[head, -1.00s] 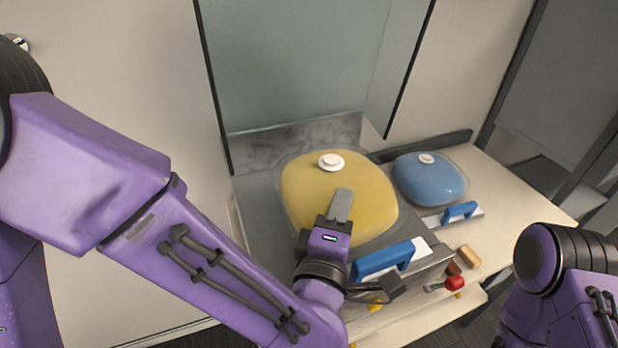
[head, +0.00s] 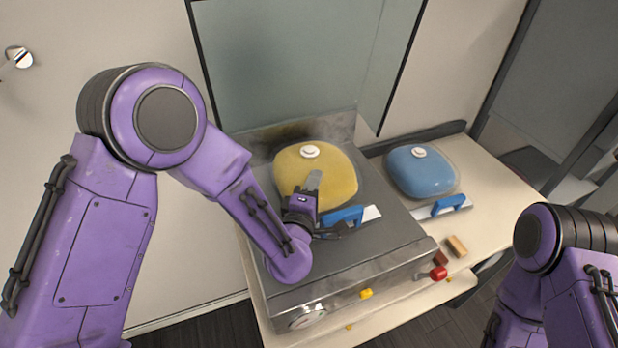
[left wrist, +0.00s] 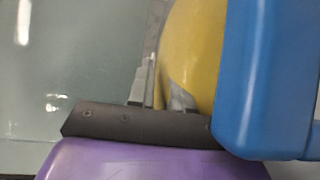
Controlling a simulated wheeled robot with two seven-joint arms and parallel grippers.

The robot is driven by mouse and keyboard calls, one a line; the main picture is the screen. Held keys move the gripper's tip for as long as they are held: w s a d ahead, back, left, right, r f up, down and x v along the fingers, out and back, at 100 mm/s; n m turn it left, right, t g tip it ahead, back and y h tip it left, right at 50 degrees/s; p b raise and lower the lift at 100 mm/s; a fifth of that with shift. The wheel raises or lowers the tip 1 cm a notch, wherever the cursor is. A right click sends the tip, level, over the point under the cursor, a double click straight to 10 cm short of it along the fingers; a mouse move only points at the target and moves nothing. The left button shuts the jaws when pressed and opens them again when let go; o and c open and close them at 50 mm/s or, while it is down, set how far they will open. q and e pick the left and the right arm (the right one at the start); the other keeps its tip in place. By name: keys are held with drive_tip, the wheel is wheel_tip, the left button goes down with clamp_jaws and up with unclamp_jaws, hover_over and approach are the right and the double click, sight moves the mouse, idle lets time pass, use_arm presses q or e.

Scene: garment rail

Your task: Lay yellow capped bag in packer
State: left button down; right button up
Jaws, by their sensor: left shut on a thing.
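The yellow bag (head: 335,185) with a white cap lies over the back part of the metal packer (head: 365,252), near its upright panel. It looks flat and low over the deck; I cannot tell if it fully rests on it. A blue handle (head: 345,217) with a white strip is at its front edge. My left gripper (head: 318,208) is shut on this handle, one finger over the bag. In the left wrist view the blue handle (left wrist: 265,75) fills the right side, with the yellow bag (left wrist: 190,55) behind it. My right gripper is out of view.
A blue bag (head: 422,175) with a white cap and blue handle lies on the pale table (head: 490,190) to the right. A red knob (head: 438,273), a small tan block (head: 457,246) and a yellow knob (head: 366,293) are near the packer's front. A glass panel (head: 300,60) stands behind.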

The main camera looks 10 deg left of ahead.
use_arm(q)
drive_tip(key=shift+w+a+r, duration=0.1)
drive_tip(key=shift+a, duration=0.15)
drive_tip(key=shift+s, duration=0.25)
drive_tip(key=shift+d+f+b, duration=0.15)
drive_tip(key=shift+f+b, duration=0.05)
drive_tip(key=shift+b, duration=0.25)
drive_tip(key=c, duration=1)
unclamp_jaws()
drive_tip(key=shift+w, duration=0.1)
drive_tip(key=shift+c, duration=0.2)
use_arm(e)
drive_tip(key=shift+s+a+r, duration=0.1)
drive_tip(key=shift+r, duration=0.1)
